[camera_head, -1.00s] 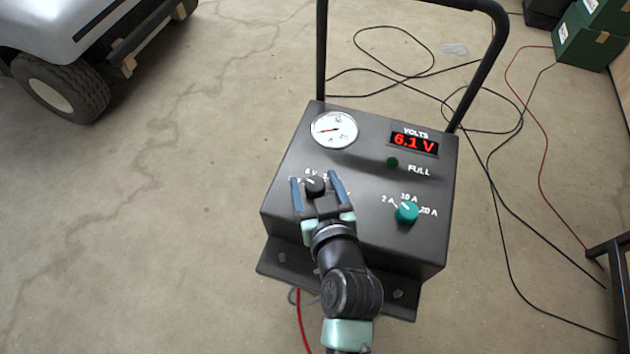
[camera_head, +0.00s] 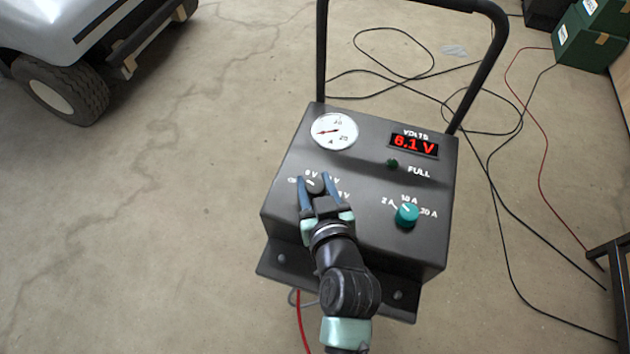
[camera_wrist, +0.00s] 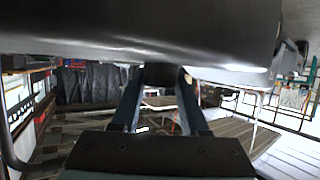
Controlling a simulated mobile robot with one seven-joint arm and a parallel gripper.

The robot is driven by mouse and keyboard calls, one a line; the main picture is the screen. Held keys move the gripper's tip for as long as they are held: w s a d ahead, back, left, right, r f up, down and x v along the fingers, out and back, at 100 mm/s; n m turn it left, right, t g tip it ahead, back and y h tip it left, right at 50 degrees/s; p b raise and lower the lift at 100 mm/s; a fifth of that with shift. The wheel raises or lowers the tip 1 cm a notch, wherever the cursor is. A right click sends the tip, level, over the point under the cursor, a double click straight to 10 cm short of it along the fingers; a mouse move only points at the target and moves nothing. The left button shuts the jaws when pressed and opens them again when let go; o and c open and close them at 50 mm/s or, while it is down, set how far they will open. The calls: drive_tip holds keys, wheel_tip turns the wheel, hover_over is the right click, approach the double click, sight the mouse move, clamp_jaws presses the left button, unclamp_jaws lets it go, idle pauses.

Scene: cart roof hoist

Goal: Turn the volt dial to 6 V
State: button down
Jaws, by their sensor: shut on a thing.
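The volt dial (camera_head: 316,185) is a small dark knob on the left of the grey charger panel (camera_head: 360,205). White labels around it include "6 V"; others are partly covered by my fingers. My gripper (camera_head: 316,186) is shut on the dial, with one blue finger on each side. In the wrist view the fingertips (camera_wrist: 160,75) close in on the dark knob (camera_wrist: 158,76) under the panel's edge. The dial's pointer direction is too small to tell. The display (camera_head: 414,144) under "VOLTS" reads 6.1 V in red.
A teal amp dial (camera_head: 407,215) stands to the right of my gripper. A round gauge (camera_head: 334,131) and a dark green FULL lamp (camera_head: 392,164) sit higher on the panel. A black handle frame (camera_head: 490,65) rises behind. Cables (camera_head: 480,150) lie on the floor to the right.

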drive_tip(key=shift+r+m+h+p, duration=0.2)
drive_tip(key=shift+m+h+p, duration=0.15)
drive_tip(key=shift+p, duration=0.55)
drive_tip(key=shift+r+h+p, duration=0.1)
drive_tip(key=shift+h+p, duration=0.15)
drive_tip(key=shift+p, duration=0.25)
drive_tip(key=shift+m+h+p, duration=0.4)
drive_tip(key=shift+m+p, duration=0.15)
drive_tip(key=shift+p, duration=0.45)
drive_tip(key=shift+f+m+h+p, duration=0.2)
drive_tip(key=shift+m+h+p, duration=0.3)
drive_tip(key=shift+m+h, duration=0.4)
drive_tip(key=shift+f+m+h+b, duration=0.3)
drive_tip(key=shift+m+h+b, duration=0.3)
drive_tip(key=shift+h+b, duration=0.35)
drive_tip(key=m+h+b, duration=0.1)
drive_tip(key=b, duration=0.2)
drive_tip(key=shift+f+m+g+h, duration=0.1)
drive_tip(key=shift+m+g+h, duration=0.15)
drive_tip(key=shift+m+g, duration=0.05)
drive_tip(key=m+h+b, duration=0.1)
drive_tip(key=m+g+h+b, duration=0.1)
drive_tip(key=shift+r+b, duration=0.3)
drive_tip(key=shift+b, duration=0.1)
drive_tip(key=shift+m+g+h, duration=0.5)
drive_tip(key=shift+m+h, duration=0.2)
drive_tip(key=shift+h, duration=0.2)
